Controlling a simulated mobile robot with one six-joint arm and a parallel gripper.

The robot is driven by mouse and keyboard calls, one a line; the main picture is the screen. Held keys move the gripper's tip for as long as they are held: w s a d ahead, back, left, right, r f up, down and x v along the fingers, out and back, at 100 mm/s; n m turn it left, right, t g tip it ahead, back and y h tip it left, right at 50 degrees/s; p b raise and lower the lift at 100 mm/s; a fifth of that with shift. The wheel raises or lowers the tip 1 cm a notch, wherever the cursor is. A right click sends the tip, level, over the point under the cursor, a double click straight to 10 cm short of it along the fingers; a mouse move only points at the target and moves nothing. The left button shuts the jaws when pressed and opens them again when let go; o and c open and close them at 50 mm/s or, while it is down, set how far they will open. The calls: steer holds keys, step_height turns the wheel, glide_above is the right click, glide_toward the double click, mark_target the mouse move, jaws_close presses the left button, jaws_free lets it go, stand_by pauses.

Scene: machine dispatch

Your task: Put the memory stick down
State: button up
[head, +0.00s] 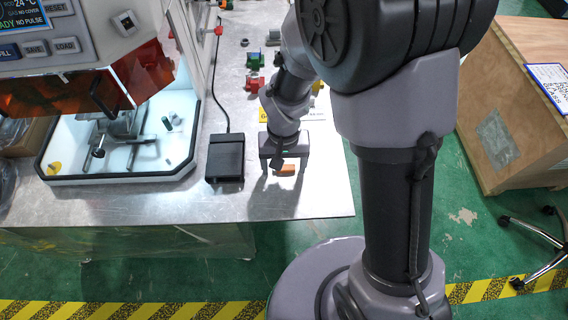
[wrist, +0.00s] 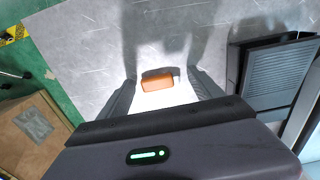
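The memory stick (wrist: 157,80) is a small orange block with a short pale plug at its right end in the wrist view. It appears to lie on the bare metal table top (wrist: 95,45). It also shows in the head view (head: 286,170), just beside the gripper's lower end. My gripper (wrist: 162,82) points down at the table, with one dark finger on each side of the stick. Narrow gaps seem to separate the fingers from its ends, so the gripper looks open around it. In the head view my gripper (head: 283,163) is low over the table's front part.
A black pedal-like box (head: 225,158) with a cable lies close left of my gripper. A lit machine with a white tray (head: 120,178) stands further left. Red, green and yellow parts lie behind. The table's right edge is near; a wooden crate (head: 500,120) stands beyond.

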step_height(320, 180, up, 13)
steer(key=p, duration=0.6)
step_height(320, 180, up, 14)
steer(key=m+t+y, duration=0.1)
steer(key=m+t, duration=0.2)
glide_above(284, 169)
steer(key=s+d, duration=0.5)
steer(key=s+d+r+m+t+y, duration=0.1)
steer(key=s+r+t, duration=0.1)
steer(key=s+r, duration=0.2)
steer(key=shift+s+d+r+t, duration=0.15)
steer(key=shift+s+d+t, duration=0.25)
steer(key=shift+s, duration=0.7)
